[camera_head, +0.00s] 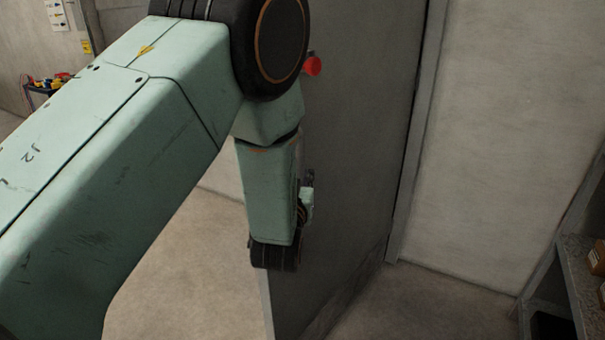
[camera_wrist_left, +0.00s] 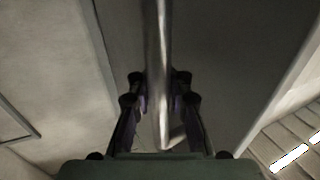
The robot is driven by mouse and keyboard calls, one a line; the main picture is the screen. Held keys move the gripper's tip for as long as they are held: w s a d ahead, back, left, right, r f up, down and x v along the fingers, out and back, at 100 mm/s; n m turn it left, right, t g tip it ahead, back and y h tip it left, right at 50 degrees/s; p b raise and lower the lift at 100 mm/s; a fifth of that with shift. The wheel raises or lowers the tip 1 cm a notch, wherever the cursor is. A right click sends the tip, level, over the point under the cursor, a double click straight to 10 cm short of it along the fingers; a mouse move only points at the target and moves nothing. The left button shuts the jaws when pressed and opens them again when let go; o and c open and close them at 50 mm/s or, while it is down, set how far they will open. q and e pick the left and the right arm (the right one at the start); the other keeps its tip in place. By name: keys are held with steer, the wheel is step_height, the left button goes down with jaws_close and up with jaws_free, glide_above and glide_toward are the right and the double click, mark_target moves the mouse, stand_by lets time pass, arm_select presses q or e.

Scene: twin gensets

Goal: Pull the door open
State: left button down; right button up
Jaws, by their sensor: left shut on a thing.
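The dark grey door (camera_head: 355,150) stands ajar in the head view, its pale free edge showing below my left arm and its far side near the frame at right. In the left wrist view the door panel (camera_wrist_left: 215,60) lies behind a shiny upright metal bar handle (camera_wrist_left: 160,60). My left gripper (camera_wrist_left: 159,92) has its dark fingers on both sides of this handle and is shut on it. In the head view the gripper (camera_head: 306,198) is mostly hidden behind my green arm, close against the door face. My right gripper shows in neither view.
A red round knob (camera_head: 313,66) shows beside my arm's joint. A grey shelf (camera_head: 572,285) with boxes stands at the lower right. A small table with coloured items (camera_head: 50,85) stands far left. The concrete floor (camera_head: 180,260) left of the door is bare.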

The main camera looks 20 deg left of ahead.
arm_select(q)
steer(key=shift+s+a+f, duration=0.2)
steer(key=shift+a+f, duration=0.05)
steer(key=shift+a, duration=0.15)
steer(key=c, duration=1.7)
jaws_free()
steer(key=shift+a, duration=0.15)
steer(key=o, duration=0.3)
steer(key=shift+s+r, duration=0.25)
steer(key=shift+s, duration=0.1)
steer(key=shift+o, duration=0.9)
steer(key=shift+r, duration=0.1)
steer(key=shift+w+d, duration=0.3)
steer(key=shift+a, duration=0.15)
steer(key=v, duration=0.7)
steer(key=shift+s, duration=0.3)
